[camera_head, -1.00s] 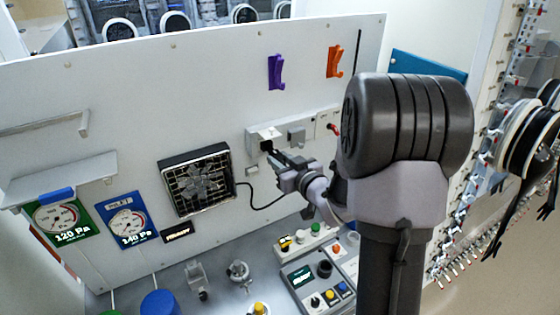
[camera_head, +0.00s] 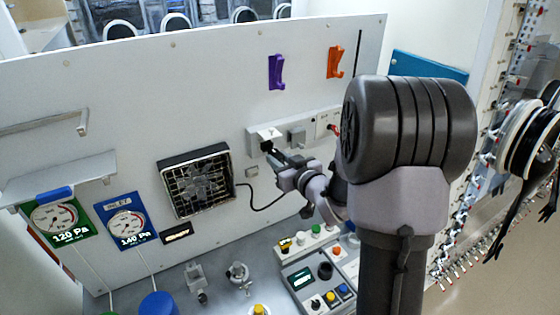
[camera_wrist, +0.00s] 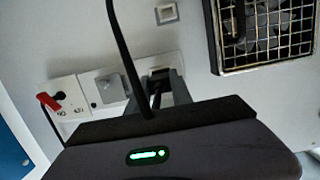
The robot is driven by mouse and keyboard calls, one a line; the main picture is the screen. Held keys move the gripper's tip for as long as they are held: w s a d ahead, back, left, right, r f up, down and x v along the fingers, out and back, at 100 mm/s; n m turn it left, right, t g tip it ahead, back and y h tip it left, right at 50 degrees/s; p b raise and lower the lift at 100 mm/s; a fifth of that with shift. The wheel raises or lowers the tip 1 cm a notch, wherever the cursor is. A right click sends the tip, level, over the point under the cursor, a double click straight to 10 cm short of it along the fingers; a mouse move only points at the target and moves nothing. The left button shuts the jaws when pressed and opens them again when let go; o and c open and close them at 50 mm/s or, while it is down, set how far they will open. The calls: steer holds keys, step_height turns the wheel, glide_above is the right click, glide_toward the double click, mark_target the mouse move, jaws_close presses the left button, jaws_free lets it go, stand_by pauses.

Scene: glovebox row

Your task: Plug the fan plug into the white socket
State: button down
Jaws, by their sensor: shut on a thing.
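The black fan plug (camera_head: 267,146) is at the front of the white socket (camera_head: 263,133) on the white wall panel. My gripper (camera_head: 275,155) is shut on the plug, at the lower side of the socket. In the wrist view the plug (camera_wrist: 157,88) shows dark between the grey fingers, against the white socket (camera_wrist: 160,63). The fingers and plug hide much of the socket face, so I cannot tell how far the plug is in. The black cable (camera_head: 262,207) runs from the fan (camera_head: 197,181) in a loop towards my gripper.
A grey socket unit (camera_head: 297,136) and a socket with a red plug (camera_head: 333,129) sit to the right of the white socket. Purple (camera_head: 276,72) and orange (camera_head: 335,62) hooks hang above. A control box (camera_head: 318,280) stands below on the bench.

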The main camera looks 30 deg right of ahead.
steer(key=shift+w, duration=1.05)
steer(key=c, duration=1.1)
jaws_free()
steer(key=shift+w, duration=0.15)
steer(key=shift+o, duration=0.2)
steer(key=s+r+b, duration=0.1)
steer(key=s+b, duration=0.2)
steer(key=s, duration=0.5)
steer(key=s+r+b, duration=0.2)
steer(key=s+b, duration=0.1)
steer(key=s, duration=0.6)
steer(key=shift+s+d+r+b, duration=0.15)
steer(key=shift+d+r+b, duration=0.1)
steer(key=shift+b, duration=0.15)
